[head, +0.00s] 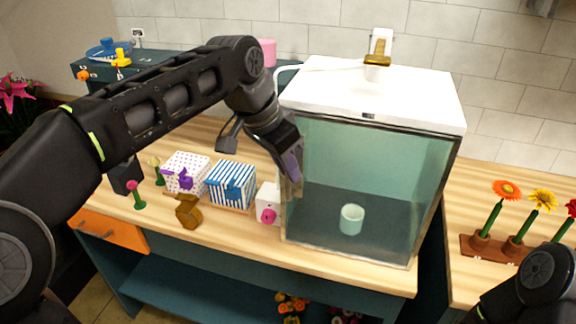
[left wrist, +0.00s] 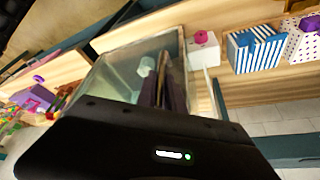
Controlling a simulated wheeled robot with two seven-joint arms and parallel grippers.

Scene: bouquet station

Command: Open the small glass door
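The glass case (head: 372,190) stands on the wooden counter under a white lid, its framed glass front facing me. The glass front looks closed, though its left edge is partly hidden. A small pale cup (head: 352,219) stands inside. My left gripper (head: 291,172) points down at the case's front left corner, close to the frame. In the left wrist view the fingers (left wrist: 168,88) overlap the glass case (left wrist: 118,70). I cannot tell if they touch the door or how far they are apart. My right gripper is out of view; only part of that arm shows at bottom right.
A white box with a pink knob (head: 268,203) sits close to the case's left side. Left of it are a striped box (head: 231,186), a dotted box (head: 185,172) and a brown block (head: 188,211). Flowers in a wooden rack (head: 495,250) stand at right.

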